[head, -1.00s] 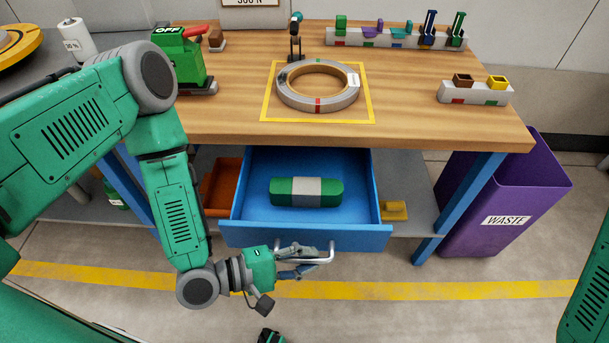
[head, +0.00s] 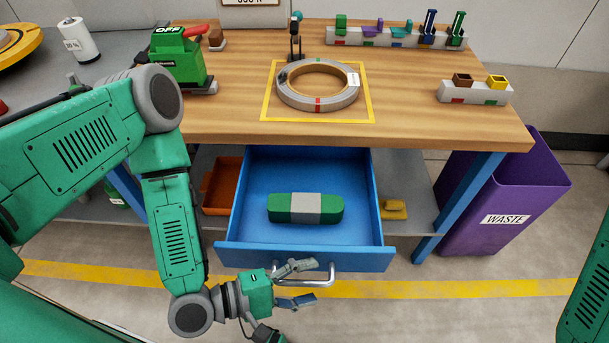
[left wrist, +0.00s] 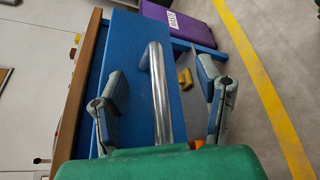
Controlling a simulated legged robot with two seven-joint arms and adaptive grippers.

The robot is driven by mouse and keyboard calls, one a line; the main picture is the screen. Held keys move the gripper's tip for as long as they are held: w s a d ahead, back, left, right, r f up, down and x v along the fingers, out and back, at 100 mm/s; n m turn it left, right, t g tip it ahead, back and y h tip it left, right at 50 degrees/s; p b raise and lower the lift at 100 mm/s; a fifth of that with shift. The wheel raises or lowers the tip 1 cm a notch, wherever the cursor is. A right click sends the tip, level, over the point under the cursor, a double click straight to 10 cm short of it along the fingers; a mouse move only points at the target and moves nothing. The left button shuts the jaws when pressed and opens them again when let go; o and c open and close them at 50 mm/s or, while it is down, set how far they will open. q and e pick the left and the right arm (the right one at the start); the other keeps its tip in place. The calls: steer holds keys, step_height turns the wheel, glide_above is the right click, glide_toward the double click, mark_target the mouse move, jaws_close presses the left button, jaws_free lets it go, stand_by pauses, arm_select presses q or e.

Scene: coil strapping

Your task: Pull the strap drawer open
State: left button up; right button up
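The blue strap drawer (head: 307,258) is pulled well out from under the bench, with its inside showing. A green and grey strap pack (head: 305,208) lies in it. Its silver bar handle (head: 328,280) is on the front face. My left gripper (head: 315,281) is at the handle with its fingers spread apart. In the left wrist view, the handle (left wrist: 160,92) lies between the two open fingers (left wrist: 161,80), with gaps on both sides. My right gripper is out of view.
The wooden bench top (head: 420,125) carries a grey coil (head: 318,102), a green tool (head: 180,60) and holder blocks. A purple waste bin (head: 500,200) stands at the right. An orange bin (head: 221,187) and a yellow item (head: 393,210) lie on the lower shelf. Floor before the drawer looks clear.

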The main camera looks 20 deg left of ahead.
arm_select(q)
steer(key=shift+p+v, duration=0.8)
steer(key=shift+v, duration=2.2)
